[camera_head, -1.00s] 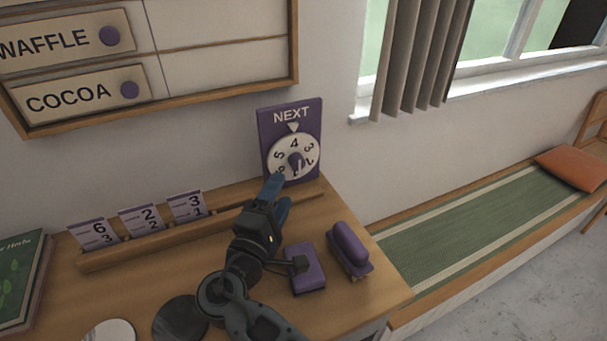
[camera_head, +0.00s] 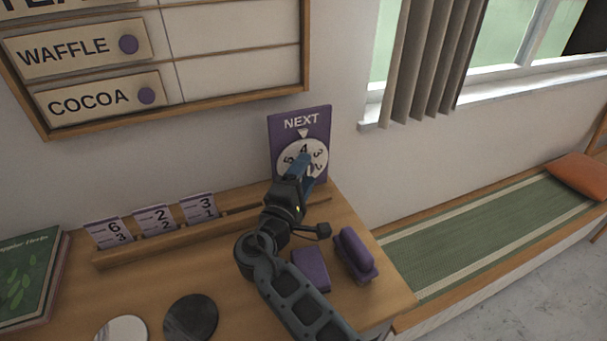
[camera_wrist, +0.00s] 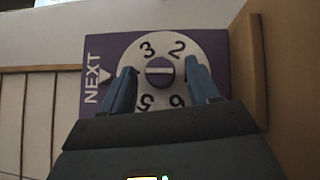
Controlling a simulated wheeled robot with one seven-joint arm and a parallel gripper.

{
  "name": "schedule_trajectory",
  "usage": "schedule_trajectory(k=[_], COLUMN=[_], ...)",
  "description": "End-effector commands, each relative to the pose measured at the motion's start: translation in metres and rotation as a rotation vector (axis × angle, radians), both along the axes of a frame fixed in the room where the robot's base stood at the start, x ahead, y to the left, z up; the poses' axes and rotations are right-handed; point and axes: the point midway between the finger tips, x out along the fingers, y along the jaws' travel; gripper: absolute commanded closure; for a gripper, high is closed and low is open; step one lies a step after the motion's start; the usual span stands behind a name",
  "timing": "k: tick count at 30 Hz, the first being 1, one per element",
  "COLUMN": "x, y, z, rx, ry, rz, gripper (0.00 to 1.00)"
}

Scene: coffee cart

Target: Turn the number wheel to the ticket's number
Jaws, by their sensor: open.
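The number wheel is a white dial (camera_head: 318,150) on a purple NEXT plate (camera_head: 284,130) against the wall. In the head view, 4 stands under the white pointer (camera_head: 303,133). In the wrist view the dial (camera_wrist: 148,48) shows 3, 2, 5 and 6, with a purple knob (camera_wrist: 160,80) at its middle. My gripper (camera_head: 303,168) is open at the dial, its blue fingers on either side of the knob, with gaps visible. Its left finger hides the digit near the pointer in the wrist view. Tickets marked 6 over 3 (camera_head: 108,232), 2 over 2 (camera_head: 155,220) and 3 over 1 (camera_head: 200,208) stand in a row.
The tickets stand in a wooden rail (camera_head: 120,257). A purple block (camera_head: 311,268) and a purple stamp-like object (camera_head: 354,254) lie right of my arm. Two round discs, one dark (camera_head: 190,317), one pale (camera_head: 122,330), lie in front. A green book (camera_head: 28,275) is at left.

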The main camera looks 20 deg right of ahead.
Motion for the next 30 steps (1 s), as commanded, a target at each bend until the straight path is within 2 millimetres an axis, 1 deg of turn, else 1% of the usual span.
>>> schedule_trajectory(k=[1,2,18,25,30], x=[-0.0001,-0.0001,-0.0004,-0.0005,-0.0006], y=[0.0001,0.0001,0.0004,0.0006,0.0006], z=[-0.0001,-0.0001,-0.0004,0.0003,0.0026], rx=[0.0,0.0,-0.001,0.016,0.079], ry=[0.0,0.0,0.001,0.001,-0.001], rz=[0.0,0.0,0.001,0.001,0.0], gripper=[0.4,0.43,0.95,0.95,0.95])
